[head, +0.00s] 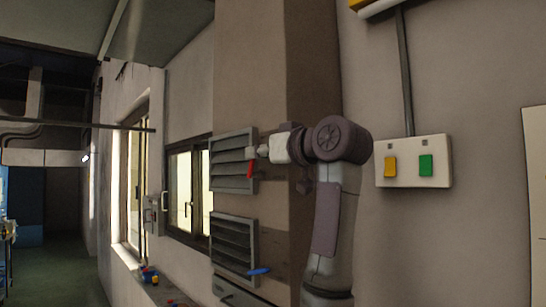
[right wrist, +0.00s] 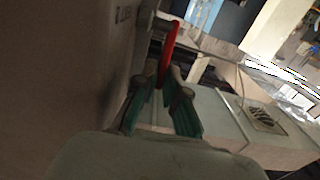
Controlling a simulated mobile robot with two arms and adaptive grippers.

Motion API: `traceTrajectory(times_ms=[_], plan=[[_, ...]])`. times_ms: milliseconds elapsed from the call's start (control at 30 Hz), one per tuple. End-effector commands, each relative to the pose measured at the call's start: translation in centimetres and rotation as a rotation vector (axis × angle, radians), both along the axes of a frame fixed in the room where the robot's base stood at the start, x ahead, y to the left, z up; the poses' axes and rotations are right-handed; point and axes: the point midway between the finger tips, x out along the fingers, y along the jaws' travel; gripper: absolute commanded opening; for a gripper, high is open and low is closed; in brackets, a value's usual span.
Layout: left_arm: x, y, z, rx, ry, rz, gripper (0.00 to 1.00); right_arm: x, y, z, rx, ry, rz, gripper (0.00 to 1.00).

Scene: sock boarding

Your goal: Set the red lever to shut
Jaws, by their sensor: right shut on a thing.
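The red lever (head: 250,171) is on the upper louvred vent (head: 232,160) in the head view and hangs downward, close to vertical. My right gripper (head: 257,152) is at the lever, at the right edge of that vent. In the right wrist view the red lever (right wrist: 168,50) rises from between the fingertips of my right gripper (right wrist: 168,82), which is shut on it. The lever's lower part is hidden between the fingers. My left gripper is not in view.
A lower vent (head: 233,243) has a blue lever (head: 259,271) lying nearly level. A switch box (head: 413,179) with a yellow and a green switch is on the wall to the right of my arm. A window (head: 189,187) is to the left.

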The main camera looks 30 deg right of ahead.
Motion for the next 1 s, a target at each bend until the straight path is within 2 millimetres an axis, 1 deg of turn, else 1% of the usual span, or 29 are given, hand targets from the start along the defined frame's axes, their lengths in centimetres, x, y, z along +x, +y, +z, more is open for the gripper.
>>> traceTrajectory(times_ms=[300, 567, 600, 667, 933, 967, 1000], plan=[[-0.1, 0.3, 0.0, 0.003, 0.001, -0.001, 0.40, 0.5, 0.0, 0.4, -0.016, 0.116, -0.005, 0.00], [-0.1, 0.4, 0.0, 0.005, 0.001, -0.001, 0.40, 0.5, 0.1, 0.4, -0.016, 0.120, -0.005, 0.00], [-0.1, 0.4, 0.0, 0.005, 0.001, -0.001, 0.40, 0.5, 0.1, 0.4, -0.016, 0.120, -0.005, 0.12], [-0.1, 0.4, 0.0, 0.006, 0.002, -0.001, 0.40, 0.5, 0.1, 0.4, -0.016, 0.120, -0.005, 0.21], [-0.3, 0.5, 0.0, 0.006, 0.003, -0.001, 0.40, 0.5, 0.2, 0.4, -0.017, 0.121, -0.003, 0.21], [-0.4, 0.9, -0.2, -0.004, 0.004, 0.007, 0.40, 0.5, 0.2, 0.4, -0.017, 0.121, -0.003, 0.21], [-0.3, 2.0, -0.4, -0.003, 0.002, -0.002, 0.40, 0.3, 0.1, 0.4, -0.017, 0.120, -0.003, 0.21]])
